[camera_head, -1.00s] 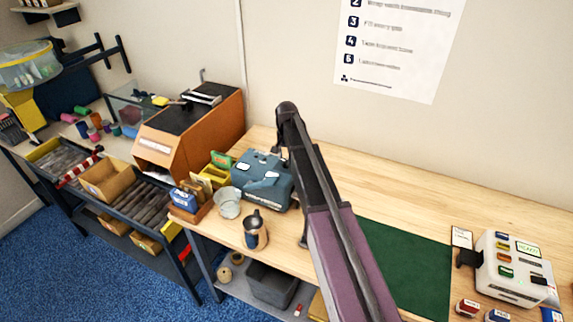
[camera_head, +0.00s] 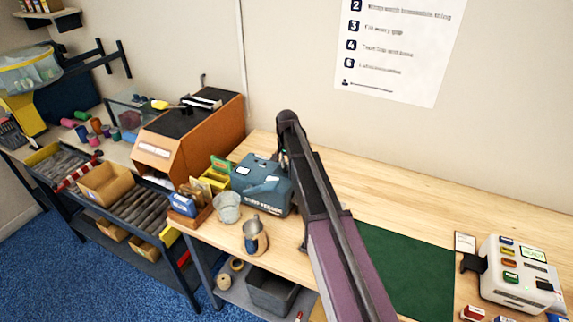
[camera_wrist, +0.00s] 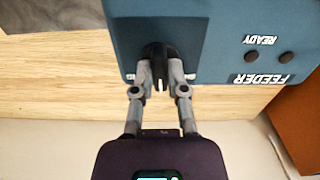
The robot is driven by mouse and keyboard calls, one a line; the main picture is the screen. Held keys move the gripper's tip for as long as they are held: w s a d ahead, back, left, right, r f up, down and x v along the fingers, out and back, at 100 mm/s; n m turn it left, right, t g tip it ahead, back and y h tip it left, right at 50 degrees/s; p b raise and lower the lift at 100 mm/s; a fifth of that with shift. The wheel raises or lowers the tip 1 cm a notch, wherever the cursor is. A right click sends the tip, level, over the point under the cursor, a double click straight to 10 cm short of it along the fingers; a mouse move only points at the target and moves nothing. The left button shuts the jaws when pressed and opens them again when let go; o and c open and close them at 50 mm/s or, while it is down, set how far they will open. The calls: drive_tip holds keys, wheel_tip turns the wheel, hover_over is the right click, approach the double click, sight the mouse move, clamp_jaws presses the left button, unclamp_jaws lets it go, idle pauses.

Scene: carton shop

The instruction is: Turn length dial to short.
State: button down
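The teal feeder machine (camera_head: 262,186) stands on the wooden bench; in the wrist view its face (camera_wrist: 225,35) appears upside down with the words FEEDER and READY. A black length dial (camera_wrist: 157,53) with a pale pointer mark sits on that face. My gripper (camera_wrist: 160,76) has one finger on each side of the dial, and the dark knob fills the gap between the fingertips. The fingertips hide the dial's sides, and no short marking can be read. In the head view my arm hides the gripper and the dial.
A metal jug (camera_head: 255,238) and a clear cup (camera_head: 227,208) stand in front of the feeder. An orange-brown cabinet (camera_head: 190,140) stands at its left. A green mat (camera_head: 408,270) lies right of my arm, and a white machine (camera_head: 520,275) stands at the far right.

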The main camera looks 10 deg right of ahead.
drive_tip(key=shift+n, duration=0.4)
drive_tip(key=n, duration=0.7)
drive_tip(key=shift+n, duration=0.3)
idle(0.3)
drive_tip(key=c, duration=0.7)
unclamp_jaws()
drive_tip(key=shift+o, duration=0.2)
